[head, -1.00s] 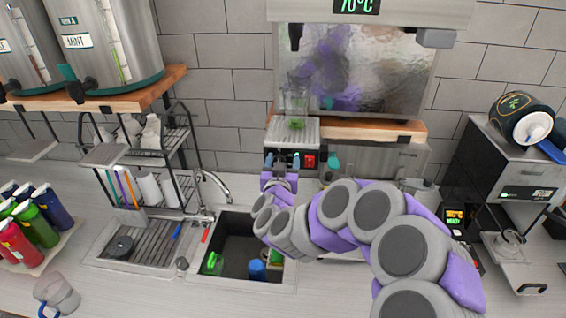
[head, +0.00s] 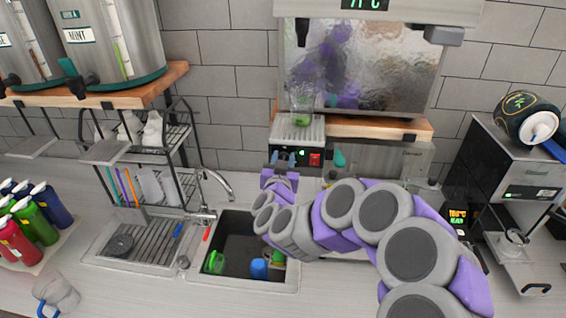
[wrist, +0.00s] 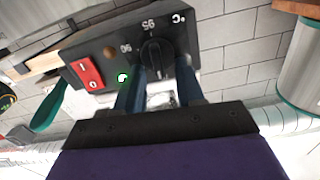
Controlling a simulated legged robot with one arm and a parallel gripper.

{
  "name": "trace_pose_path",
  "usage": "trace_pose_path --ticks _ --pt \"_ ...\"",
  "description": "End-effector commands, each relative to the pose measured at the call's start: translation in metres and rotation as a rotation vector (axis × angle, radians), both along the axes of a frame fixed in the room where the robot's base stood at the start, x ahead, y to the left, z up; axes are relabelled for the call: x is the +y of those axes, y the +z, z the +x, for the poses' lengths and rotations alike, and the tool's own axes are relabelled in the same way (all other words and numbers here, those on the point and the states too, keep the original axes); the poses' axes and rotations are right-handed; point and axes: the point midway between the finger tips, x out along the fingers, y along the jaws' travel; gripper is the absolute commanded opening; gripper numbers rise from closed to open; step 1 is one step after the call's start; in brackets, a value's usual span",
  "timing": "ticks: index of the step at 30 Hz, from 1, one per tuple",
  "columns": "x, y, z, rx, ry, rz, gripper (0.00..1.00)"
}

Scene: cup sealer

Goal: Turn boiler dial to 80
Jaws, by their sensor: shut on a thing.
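In the head view my gripper (head: 283,160) is at the panel's left part, and the dial is hidden there.
A red switch (wrist: 88,72) and a lit green lamp (wrist: 123,78) sit beside the dial. A glass (head: 301,98) stands on the drip tray (head: 305,130) above the panel. The sink (head: 240,242) and tap (head: 215,185) lie below left.

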Motion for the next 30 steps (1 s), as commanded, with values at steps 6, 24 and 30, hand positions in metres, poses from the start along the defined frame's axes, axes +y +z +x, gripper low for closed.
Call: trace_pose_path --ticks 6,24,30 --pt "-0.003 -0.002 0.000 -0.012 -0.001 0.164 0.07" --pt "-0.010 -0.009 -0.001 -0.023 0.000 0.708 0.07" --pt "-0.012 -0.010 0.000 -0.027 -0.003 0.838 0.07"
